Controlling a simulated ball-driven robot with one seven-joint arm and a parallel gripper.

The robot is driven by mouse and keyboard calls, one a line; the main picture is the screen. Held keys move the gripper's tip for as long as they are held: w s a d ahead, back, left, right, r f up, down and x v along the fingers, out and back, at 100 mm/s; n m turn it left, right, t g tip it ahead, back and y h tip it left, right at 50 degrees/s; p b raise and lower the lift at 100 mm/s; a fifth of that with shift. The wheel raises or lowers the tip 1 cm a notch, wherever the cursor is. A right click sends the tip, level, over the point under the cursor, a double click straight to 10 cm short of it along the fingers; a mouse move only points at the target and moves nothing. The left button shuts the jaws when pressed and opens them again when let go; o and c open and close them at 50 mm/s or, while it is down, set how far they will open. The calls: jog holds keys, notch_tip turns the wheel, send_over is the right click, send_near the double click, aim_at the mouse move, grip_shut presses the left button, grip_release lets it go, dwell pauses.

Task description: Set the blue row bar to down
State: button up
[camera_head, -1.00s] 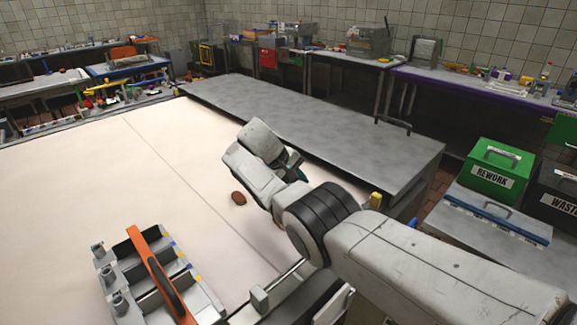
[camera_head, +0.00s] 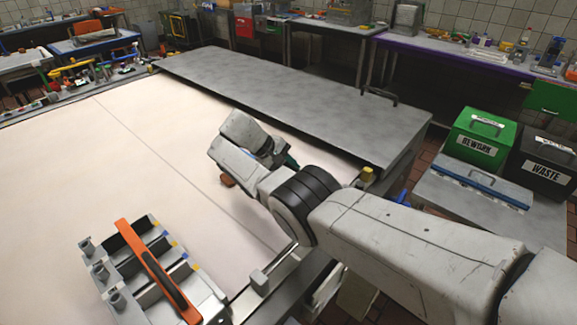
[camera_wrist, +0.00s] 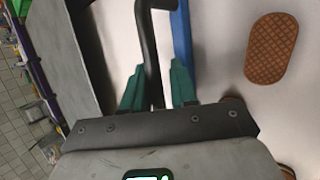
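The blue row bar (camera_wrist: 182,32) shows in the wrist view as a blue strip running up from behind the right fingertip. A dark bent handle (camera_wrist: 149,45) lies just left of it and seems to join it near the top edge. My gripper (camera_wrist: 157,85) has its two teal fingers apart, with the dark handle between them. A small gap shows on the handle's right side; I cannot tell whether the left finger touches it. In the head view my gripper (camera_head: 280,160) is over the far right part of the white surface. My arm hides the blue bar there.
A brown biscuit (camera_head: 227,181) lies on the white surface (camera_head: 150,185) beside my gripper; it also shows in the wrist view (camera_wrist: 271,48). A grey tray with an orange bar (camera_head: 150,265) stands front left. A grey bench (camera_head: 290,95) borders the far side. Green (camera_head: 484,138) and black bins stand right.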

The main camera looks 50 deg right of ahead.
jog(key=shift+o, duration=1.1)
jog(key=shift+r, duration=0.1)
jog(key=shift+w+r, duration=0.1)
jog(key=b+v, duration=0.1)
jog(key=v, duration=0.9)
jog(key=shift+a+r+b, duration=0.15)
jog(key=shift+a+b, duration=0.15)
jog(key=shift+b, duration=0.05)
jog(key=shift+w, duration=0.1)
